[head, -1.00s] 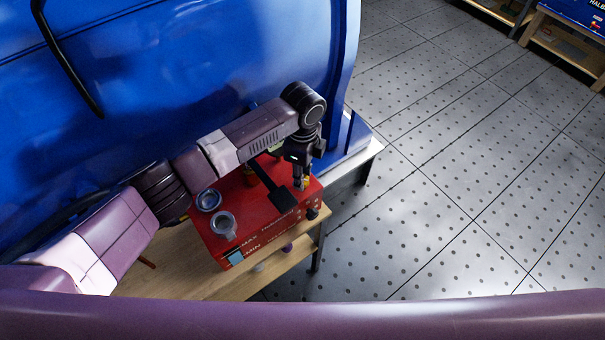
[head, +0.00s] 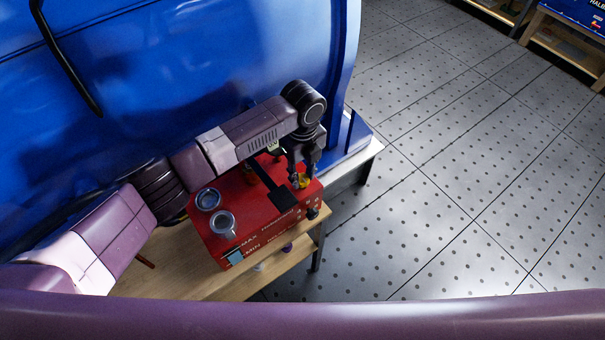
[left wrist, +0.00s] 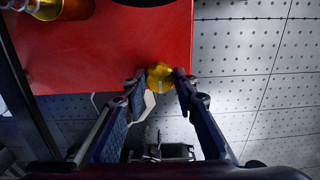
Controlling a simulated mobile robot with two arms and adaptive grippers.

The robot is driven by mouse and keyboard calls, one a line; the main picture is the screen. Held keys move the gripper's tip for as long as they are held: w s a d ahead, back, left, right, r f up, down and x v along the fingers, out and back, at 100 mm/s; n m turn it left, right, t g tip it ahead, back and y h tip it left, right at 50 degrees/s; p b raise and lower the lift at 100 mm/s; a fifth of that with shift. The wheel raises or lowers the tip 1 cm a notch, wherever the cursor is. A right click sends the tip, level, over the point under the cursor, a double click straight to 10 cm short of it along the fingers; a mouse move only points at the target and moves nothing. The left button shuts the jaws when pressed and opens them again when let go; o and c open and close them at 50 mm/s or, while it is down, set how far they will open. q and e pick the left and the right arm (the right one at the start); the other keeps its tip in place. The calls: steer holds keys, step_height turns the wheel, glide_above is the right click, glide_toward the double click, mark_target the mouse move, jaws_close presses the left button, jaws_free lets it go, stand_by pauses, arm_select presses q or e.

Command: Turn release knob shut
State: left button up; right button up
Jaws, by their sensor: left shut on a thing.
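The release knob, a small yellow knob (head: 304,181), sits at the right end of the red box's top. In the left wrist view the yellow knob (left wrist: 160,76) shows at the box's edge, between the two fingertips. My left gripper (head: 302,176) reaches down over this corner from above, shut on the knob with a finger on either side. The fingers hide part of the knob in the head view. My right gripper is not in view.
The red box (head: 262,226) stands on a wooden table (head: 190,285) and carries two round glass-like pieces (head: 222,224) on its left. A black flat bar (head: 281,198) lies over its top. A large blue body (head: 190,80) rises behind. Open tiled floor (head: 450,200) lies to the right.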

mark_target(303, 178)
arm_select(q)
steer(key=shift+w+r, duration=0.15)
steer(key=o, duration=1)
steer(key=shift+o, duration=0.8)
step_height(303, 178, up, 12)
